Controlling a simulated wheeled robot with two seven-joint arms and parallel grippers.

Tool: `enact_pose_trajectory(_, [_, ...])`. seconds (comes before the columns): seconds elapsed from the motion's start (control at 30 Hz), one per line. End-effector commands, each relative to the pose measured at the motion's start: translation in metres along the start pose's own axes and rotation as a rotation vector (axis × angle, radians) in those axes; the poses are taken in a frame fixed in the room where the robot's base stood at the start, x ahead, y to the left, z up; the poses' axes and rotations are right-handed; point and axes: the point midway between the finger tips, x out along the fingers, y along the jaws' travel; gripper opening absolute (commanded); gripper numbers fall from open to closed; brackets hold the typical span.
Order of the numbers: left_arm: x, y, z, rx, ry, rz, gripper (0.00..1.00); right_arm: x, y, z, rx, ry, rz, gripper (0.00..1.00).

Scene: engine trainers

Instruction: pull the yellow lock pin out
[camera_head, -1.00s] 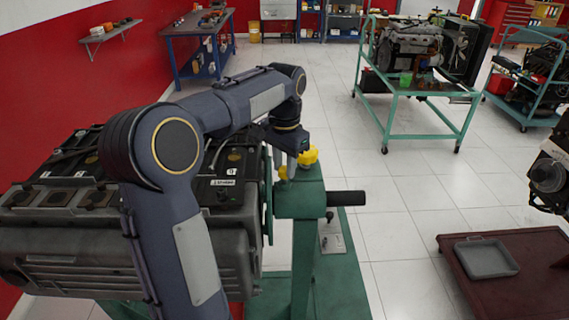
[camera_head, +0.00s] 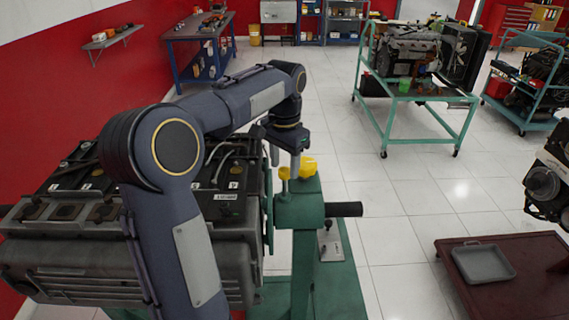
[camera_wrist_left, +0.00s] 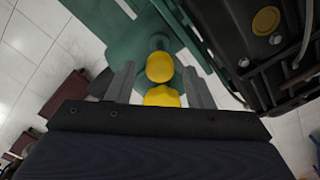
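Two yellow knob-like parts sit at the top of the green engine stand (camera_head: 307,240): a larger one (camera_head: 308,167) and a smaller one (camera_head: 284,173) just left of it. I cannot tell for sure which is the lock pin. My left gripper (camera_head: 284,160) points down over them. In the left wrist view, its two fingers (camera_wrist_left: 159,86) are wide apart, with gaps on both sides of the yellow parts. One yellow knob (camera_wrist_left: 159,66) lies between the fingertips; the other (camera_wrist_left: 161,98) is nearer and partly hidden by the gripper body. My right gripper is out of view.
The grey engine (camera_head: 130,265) is close on the left, behind my left arm. A black handle (camera_head: 344,209) sticks out right of the stand. A dark red table (camera_head: 510,290) with a grey tray (camera_head: 484,263) is at lower right. Clear floor lies beyond.

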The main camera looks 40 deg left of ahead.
Motion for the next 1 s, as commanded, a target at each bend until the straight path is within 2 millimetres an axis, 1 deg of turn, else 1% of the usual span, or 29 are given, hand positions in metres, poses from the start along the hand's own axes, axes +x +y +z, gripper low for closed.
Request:
enact_pose_trajectory(0.27, [0.002,0.000,0.001,0.000,-0.006,0.002,0.50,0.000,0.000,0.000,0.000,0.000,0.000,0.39])
enact_pose_trajectory(0.37, [-0.004,0.000,0.000,0.000,-0.005,0.001,0.50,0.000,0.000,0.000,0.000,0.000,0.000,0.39])
enact_pose_trajectory(0.47, [-0.017,0.000,0.000,0.000,-0.002,0.001,0.50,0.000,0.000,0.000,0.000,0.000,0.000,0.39])
enact_pose_trajectory(0.7, [-0.059,0.000,-0.001,0.000,-0.002,0.001,0.50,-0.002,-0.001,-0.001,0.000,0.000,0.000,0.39])
enact_pose_trajectory(0.83, [-0.072,0.000,-0.001,0.000,-0.003,0.001,0.50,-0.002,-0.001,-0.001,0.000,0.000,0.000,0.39])
enact_pose_trajectory(1.0, [-0.076,0.000,0.000,0.001,-0.005,0.002,0.50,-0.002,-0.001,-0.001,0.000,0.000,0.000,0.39])
